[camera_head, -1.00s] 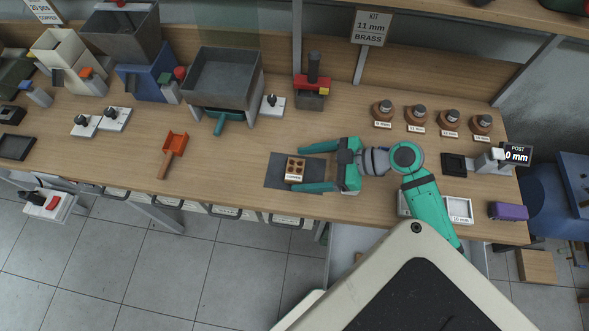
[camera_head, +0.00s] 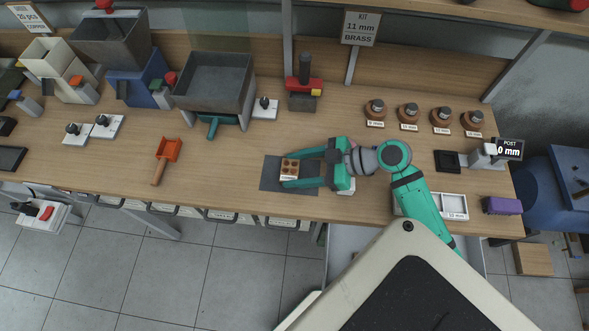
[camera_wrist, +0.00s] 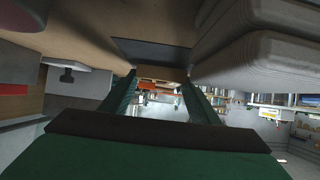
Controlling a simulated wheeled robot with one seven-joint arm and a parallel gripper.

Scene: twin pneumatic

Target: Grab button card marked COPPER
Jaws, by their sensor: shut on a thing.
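The button card (camera_head: 290,168) is a small brown card with several copper-coloured buttons and a white label strip at its front edge. The label is too small to read surely now. It is at the dark grey mat (camera_head: 270,181) near the bench's front edge. My green gripper (camera_head: 291,169) reaches in from the right, its two fingers closed on the card's far and near sides. In the wrist view the card (camera_wrist: 162,74) shows edge-on between the fingertips. I cannot tell whether it touches the mat.
An orange scoop (camera_head: 165,160) lies to the left. A grey hopper (camera_head: 213,82) stands behind it. Several brown knobbed pieces stand at the back right, with a white tray (camera_head: 453,206) and a purple block (camera_head: 501,205) at the right.

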